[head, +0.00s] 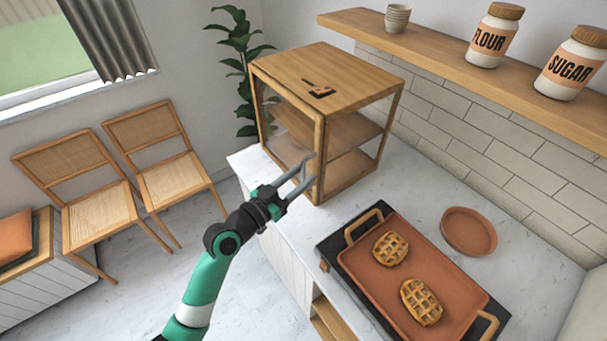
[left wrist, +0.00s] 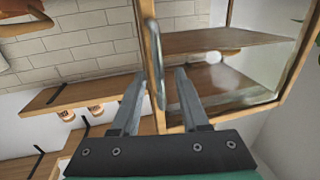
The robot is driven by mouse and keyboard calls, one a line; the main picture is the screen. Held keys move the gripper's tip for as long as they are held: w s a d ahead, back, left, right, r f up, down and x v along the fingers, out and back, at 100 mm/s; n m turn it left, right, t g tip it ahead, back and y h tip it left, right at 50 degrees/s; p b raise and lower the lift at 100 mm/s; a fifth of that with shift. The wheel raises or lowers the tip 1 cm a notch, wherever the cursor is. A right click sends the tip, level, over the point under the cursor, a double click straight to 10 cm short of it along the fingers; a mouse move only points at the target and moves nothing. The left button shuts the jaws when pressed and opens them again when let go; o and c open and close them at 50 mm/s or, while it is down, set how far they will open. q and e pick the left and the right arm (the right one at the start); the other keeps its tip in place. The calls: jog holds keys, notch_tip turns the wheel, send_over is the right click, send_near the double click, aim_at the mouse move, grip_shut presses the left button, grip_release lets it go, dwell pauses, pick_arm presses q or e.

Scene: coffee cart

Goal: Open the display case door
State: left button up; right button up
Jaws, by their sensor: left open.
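The wooden display case (head: 355,85) stands on the white counter, with two shelf levels visible inside. Its glass door (head: 285,125) is on the left-facing side and looks shut or nearly shut. My left gripper (head: 309,167) is open at the door's near edge. In the left wrist view, the metal door handle (left wrist: 154,55) stands upright between the directions of my two open fingers (left wrist: 160,75), close to their tips. I cannot tell whether a finger touches it. The wooden door frame (left wrist: 149,30) runs behind the handle. My right gripper is not in view.
A tray (head: 385,290) with two lattice pies sits in front of the case, and a round terracotta dish (head: 469,231) lies to its right. Two chairs (head: 155,150) and a plant (head: 240,60) stand left of the case. Open floor lies between chairs and counter.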

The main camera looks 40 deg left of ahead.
pick_arm(q)
jog(key=shift+w, duration=0.75)
jog(key=shift+c, duration=0.3)
grip_shut()
dwell(0.5)
